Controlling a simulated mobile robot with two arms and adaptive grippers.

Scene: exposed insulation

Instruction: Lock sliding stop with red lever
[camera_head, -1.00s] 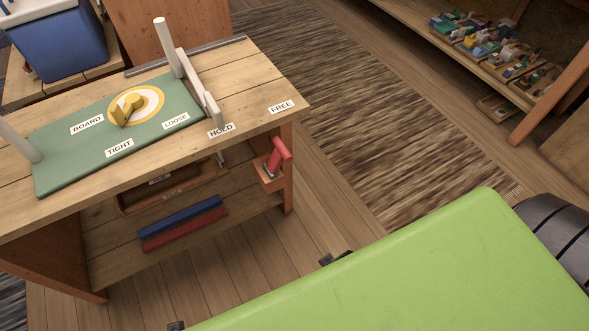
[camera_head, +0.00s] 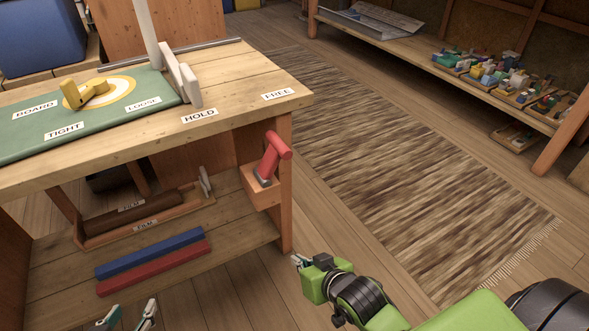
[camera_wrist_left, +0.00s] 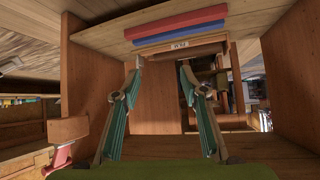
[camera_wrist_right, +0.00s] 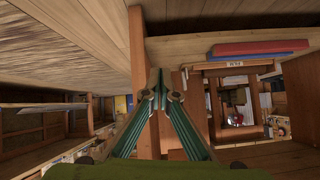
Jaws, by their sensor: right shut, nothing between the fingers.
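The red lever (camera_head: 270,158) stands on a small wooden block on the bench's right leg, leaning to the upper right. Its red part also shows at the lower left of the left wrist view (camera_wrist_left: 62,157). The white sliding stop (camera_head: 190,86) sits on the bench top behind the HOLD label (camera_head: 199,116); the FREE label (camera_head: 278,95) is further right. My left gripper (camera_head: 128,318) is open and empty, low in front of the bench, left of the lever. My right gripper (camera_head: 299,260) is shut and empty, below and right of the lever; its closed tips show in the right wrist view (camera_wrist_right: 156,75).
The bench (camera_head: 120,150) carries a green board (camera_head: 30,140) with a yellow knob (camera_head: 84,95). Its lower shelf holds a blue bar (camera_head: 150,254), a red bar (camera_head: 153,276) and a film tray (camera_head: 150,226). Floor and rug (camera_head: 400,170) to the right are clear.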

